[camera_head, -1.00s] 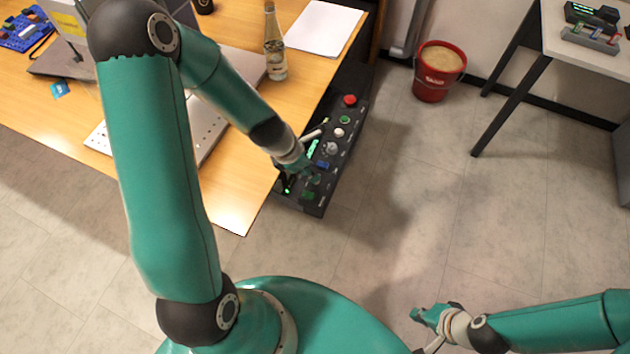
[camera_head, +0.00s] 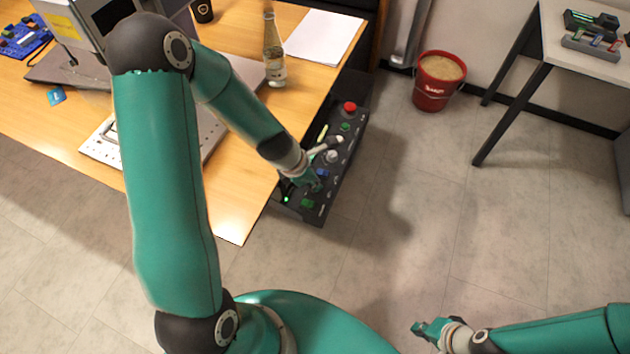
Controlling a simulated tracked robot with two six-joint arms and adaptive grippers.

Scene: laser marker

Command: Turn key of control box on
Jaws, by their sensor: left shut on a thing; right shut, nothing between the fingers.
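The control box (camera_head: 345,150) is a dark panel beside the wooden desk's right edge. It carries a red button (camera_head: 349,107), a white knob (camera_head: 332,156) and green and blue buttons. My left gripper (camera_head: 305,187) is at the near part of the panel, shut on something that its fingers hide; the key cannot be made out. A small green light (camera_head: 286,199) glows next to it. My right gripper (camera_head: 421,328) is over the floor at the bottom, away from the box, shut and empty.
The wooden desk (camera_head: 225,200) bears a bottle (camera_head: 274,55), paper (camera_head: 322,36) and a metal machine. A red bucket (camera_head: 437,82) stands on the floor. A white table (camera_head: 570,60) is at the right. The floor between is clear.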

